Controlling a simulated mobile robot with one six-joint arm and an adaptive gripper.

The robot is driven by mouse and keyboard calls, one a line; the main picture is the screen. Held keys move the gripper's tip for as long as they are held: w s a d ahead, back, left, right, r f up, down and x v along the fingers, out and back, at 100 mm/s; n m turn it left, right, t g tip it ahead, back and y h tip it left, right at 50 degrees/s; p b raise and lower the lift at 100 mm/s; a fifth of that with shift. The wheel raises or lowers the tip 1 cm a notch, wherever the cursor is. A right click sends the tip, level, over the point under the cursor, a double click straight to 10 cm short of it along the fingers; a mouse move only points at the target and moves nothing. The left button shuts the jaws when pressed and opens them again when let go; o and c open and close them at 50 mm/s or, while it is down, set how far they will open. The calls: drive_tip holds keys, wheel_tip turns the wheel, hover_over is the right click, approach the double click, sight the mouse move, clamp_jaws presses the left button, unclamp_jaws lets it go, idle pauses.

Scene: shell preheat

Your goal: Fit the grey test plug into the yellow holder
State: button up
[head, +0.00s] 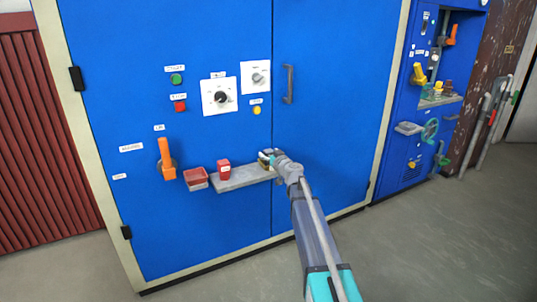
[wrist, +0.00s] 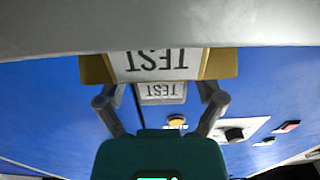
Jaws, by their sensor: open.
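In the head view my gripper (head: 274,158) is at the right end of the grey shelf (head: 240,179), close to a small yellow-and-dark block (head: 264,158), which looks like the yellow holder. In the wrist view the yellow holder (wrist: 222,65) shows on both sides of a pale grey face marked TEST (wrist: 155,64), upside down. I cannot tell whether that face is the grey test plug or a label on the holder. My gripper (wrist: 160,92) is open, its two fingers spread just short of the holder. The fingertips are not clearly visible.
On the blue cabinet, a red block (head: 224,170) stands on the shelf and a red bin (head: 196,178) hangs left of it. An orange lever (head: 166,160) is farther left. A dial (head: 221,97) and buttons are above. A second TEST label (wrist: 161,92) shows in the wrist view.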

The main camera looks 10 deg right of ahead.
drive_tip(key=v, duration=1.1)
drive_tip(key=shift+s, duration=0.4)
drive_tip(key=s+a+f+n+g+y, duration=0.1)
drive_tip(key=s+a+f+g, duration=0.45)
drive_tip(key=s, duration=0.25)
drive_tip(key=s+a+f+n+g+y, duration=0.1)
drive_tip(key=s+a+f+g, duration=0.45)
drive_tip(key=s, duration=0.25)
drive_tip(key=s+d+f+m+g+h, duration=0.3)
drive_tip(key=s+h, duration=0.1)
drive_tip(key=s, duration=0.5)
drive_tip(key=s+d+f+m+g+h, duration=0.2)
drive_tip(key=s+d+f+g+h, duration=0.1)
drive_tip(key=s, duration=0.6)
drive_tip(key=shift+d+f+m+h, duration=0.4)
drive_tip(key=shift+d+f, duration=0.2)
drive_tip(key=shift+f, duration=0.15)
drive_tip(key=shift+s+r, duration=0.1)
